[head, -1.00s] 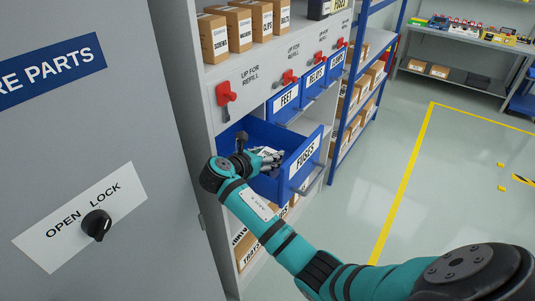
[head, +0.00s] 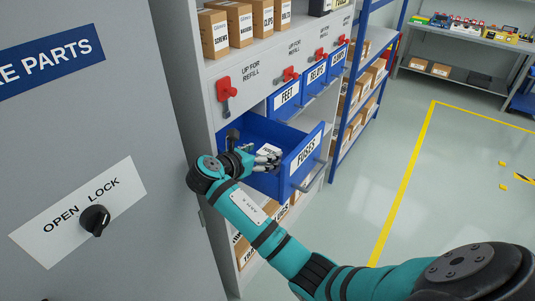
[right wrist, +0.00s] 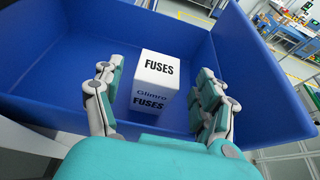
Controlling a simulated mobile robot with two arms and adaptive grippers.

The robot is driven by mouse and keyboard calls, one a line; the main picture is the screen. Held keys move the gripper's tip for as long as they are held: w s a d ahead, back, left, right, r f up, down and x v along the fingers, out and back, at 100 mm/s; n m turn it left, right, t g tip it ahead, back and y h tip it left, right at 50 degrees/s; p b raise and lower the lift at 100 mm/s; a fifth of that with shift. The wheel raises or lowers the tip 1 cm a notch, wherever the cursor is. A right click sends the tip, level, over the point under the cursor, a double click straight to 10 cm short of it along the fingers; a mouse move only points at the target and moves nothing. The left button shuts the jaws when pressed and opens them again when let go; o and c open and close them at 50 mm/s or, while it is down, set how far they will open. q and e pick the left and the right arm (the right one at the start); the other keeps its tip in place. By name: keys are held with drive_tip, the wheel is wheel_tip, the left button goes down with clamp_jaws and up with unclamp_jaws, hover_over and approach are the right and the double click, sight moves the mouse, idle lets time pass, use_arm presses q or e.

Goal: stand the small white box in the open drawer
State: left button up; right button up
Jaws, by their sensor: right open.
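The small white box (right wrist: 153,82), printed FUSES, stands upright on the floor of the open blue drawer (right wrist: 60,70). In the head view the box (head: 267,149) shows only in part behind my right gripper (head: 270,160). The drawer front (head: 308,150) carries a FUSES label and a grey handle. My right gripper is open, with its fingers (right wrist: 158,106) on either side of the box in the right wrist view. Gaps show between the fingers and the box there. My left gripper is not in view.
Closed blue drawers (head: 287,97) and red levers (head: 223,89) sit beside and above the open drawer. Cartons (head: 240,27) stand on the shelf above. A grey cabinet (head: 100,130) fills the left.

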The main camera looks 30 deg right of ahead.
drive_tip(key=b+v, duration=0.1)
drive_tip(key=v, duration=0.7)
drive_tip(key=shift+a, duration=0.2)
drive_tip(key=shift+s+r, duration=0.1)
drive_tip(key=shift+r, duration=0.05)
